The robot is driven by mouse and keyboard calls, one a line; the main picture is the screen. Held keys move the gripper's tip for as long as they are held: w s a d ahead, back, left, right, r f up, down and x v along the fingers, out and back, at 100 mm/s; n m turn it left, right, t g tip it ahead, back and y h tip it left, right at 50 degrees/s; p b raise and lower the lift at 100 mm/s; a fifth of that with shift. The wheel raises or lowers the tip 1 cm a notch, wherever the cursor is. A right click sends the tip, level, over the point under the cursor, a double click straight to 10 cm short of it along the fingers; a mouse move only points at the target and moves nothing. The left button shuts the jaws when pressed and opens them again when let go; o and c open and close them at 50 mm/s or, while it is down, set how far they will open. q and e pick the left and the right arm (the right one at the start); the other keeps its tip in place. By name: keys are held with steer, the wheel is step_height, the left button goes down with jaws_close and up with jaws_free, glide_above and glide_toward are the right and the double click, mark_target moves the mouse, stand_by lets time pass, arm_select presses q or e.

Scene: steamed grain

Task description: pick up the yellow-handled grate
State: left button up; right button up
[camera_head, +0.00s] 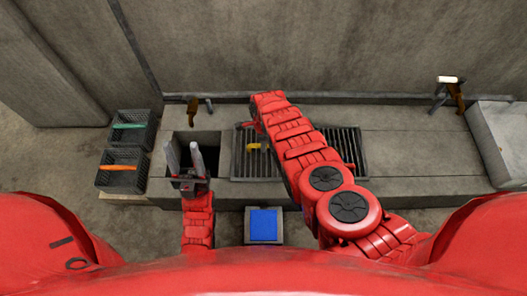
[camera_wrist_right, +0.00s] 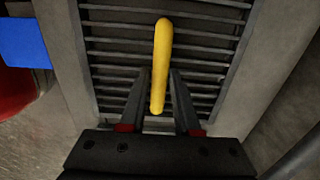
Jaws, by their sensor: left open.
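The dark slatted grate (camera_head: 345,145) lies in the grey counter in the head view, partly hidden by my right arm. Its yellow handle (camera_head: 258,147) shows just left of that arm. In the right wrist view the yellow handle (camera_wrist_right: 161,50) stands out over the grate's slats (camera_wrist_right: 205,58). My right gripper (camera_wrist_right: 159,80) has a finger on each side of the handle, with visible gaps. Its jaws are open; it is hard to make out in the head view. My left gripper (camera_head: 184,155) is open and empty, over the dark square opening left of the grate.
The square opening (camera_head: 210,148) is beside the grate. Two black crates (camera_head: 128,140) with a green and an orange item stand at the left. A blue-topped box (camera_head: 263,225) is in front of the counter.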

jaws_close()
stand_by(1.1)
